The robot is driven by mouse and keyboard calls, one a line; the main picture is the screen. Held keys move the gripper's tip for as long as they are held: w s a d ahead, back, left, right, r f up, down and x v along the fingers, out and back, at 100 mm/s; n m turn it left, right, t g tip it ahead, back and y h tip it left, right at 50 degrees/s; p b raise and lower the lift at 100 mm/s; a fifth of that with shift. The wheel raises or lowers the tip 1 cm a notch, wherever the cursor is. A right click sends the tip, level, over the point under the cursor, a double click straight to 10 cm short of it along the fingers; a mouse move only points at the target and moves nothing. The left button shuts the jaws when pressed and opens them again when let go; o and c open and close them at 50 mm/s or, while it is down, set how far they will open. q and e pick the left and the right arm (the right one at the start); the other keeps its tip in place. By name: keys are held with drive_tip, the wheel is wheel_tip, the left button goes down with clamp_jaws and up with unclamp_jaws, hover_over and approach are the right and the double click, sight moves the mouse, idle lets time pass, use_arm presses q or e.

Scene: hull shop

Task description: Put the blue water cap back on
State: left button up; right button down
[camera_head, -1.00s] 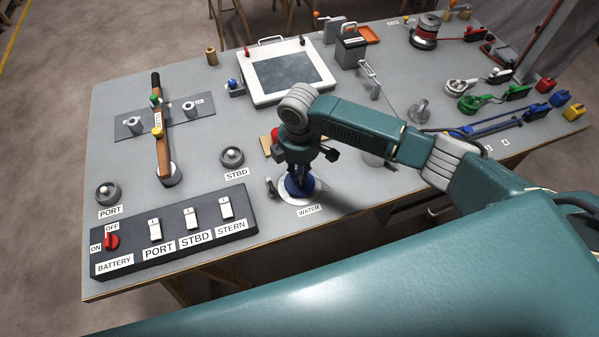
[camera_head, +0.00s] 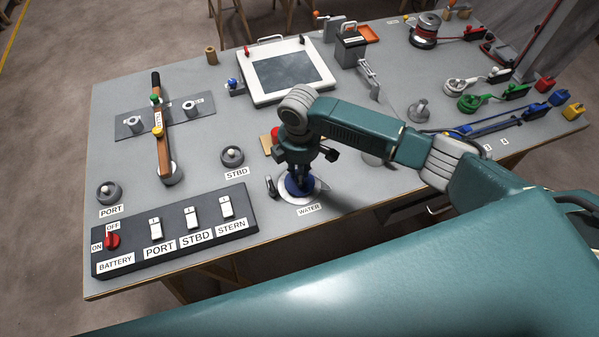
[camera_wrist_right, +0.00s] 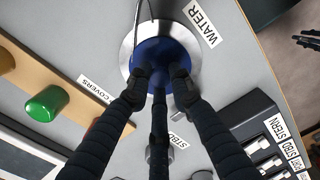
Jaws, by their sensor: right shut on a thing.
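The blue water cap (camera_head: 294,187) is at the round metal water fitting (camera_head: 311,198) beside the WATER label, near the table's front edge. My right gripper (camera_head: 299,182) points down from above and is shut on the cap. In the right wrist view the dark fingers (camera_wrist_right: 162,82) press around the middle of the blue cap (camera_wrist_right: 158,52), which lies within the silver ring (camera_wrist_right: 128,52). I cannot tell whether the cap is fully seated, as the gripper covers part of it.
The black switch panel (camera_head: 182,262) lies left of the fitting, and the STBD knob (camera_head: 232,156) stands behind it. A wooden covers board (camera_wrist_right: 50,85) with a green cap (camera_wrist_right: 46,104) is close by in the wrist view. A framed hatch (camera_head: 287,98) stands at the back.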

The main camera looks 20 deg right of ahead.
drive_tip(key=shift+p, duration=0.35)
idle(0.6)
drive_tip(key=c, duration=1)
unclamp_jaws()
drive_tip(key=shift+r, duration=0.1)
wheel_tip(320, 180, up, 5)
drive_tip(key=p, duration=0.5)
drive_tip(key=shift+f, duration=0.2)
drive_tip(key=shift+r+p, duration=0.65)
drive_tip(key=shift+r, duration=0.45)
drive_tip(key=shift+c, duration=0.2)
